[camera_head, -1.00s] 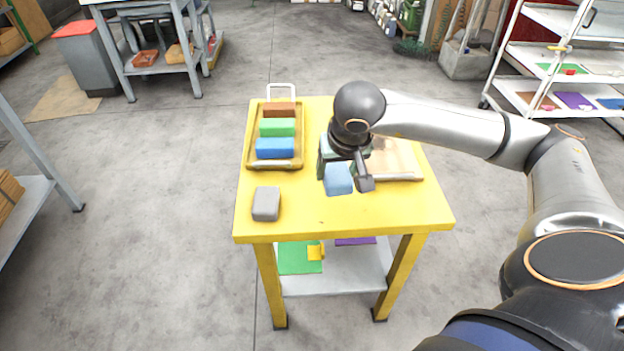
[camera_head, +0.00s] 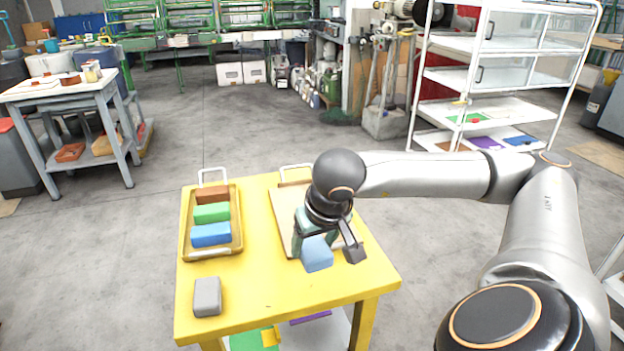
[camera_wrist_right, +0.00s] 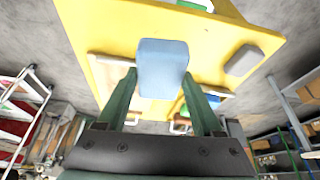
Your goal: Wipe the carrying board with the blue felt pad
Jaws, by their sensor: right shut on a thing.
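My right gripper (camera_head: 322,240) is shut on the blue felt pad (camera_head: 316,254), near the front edge of the board. In the right wrist view the pad (camera_wrist_right: 163,68) sits between the two green fingers (camera_wrist_right: 162,100). The carrying board (camera_head: 284,212) is a flat pale-beige board with a handle at its far end, lying on the right part of the yellow table (camera_head: 262,278). My gripper covers part of the board. I cannot tell whether the pad touches the board. My left gripper is not in view.
A yellow tray (camera_head: 186,246) at the table's left holds a brown, a green and another blue block (camera_head: 211,235). A grey block (camera_head: 207,297) lies at the front left corner. The table's front middle is clear. A white shelf rack (camera_head: 470,112) stands behind at the right.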

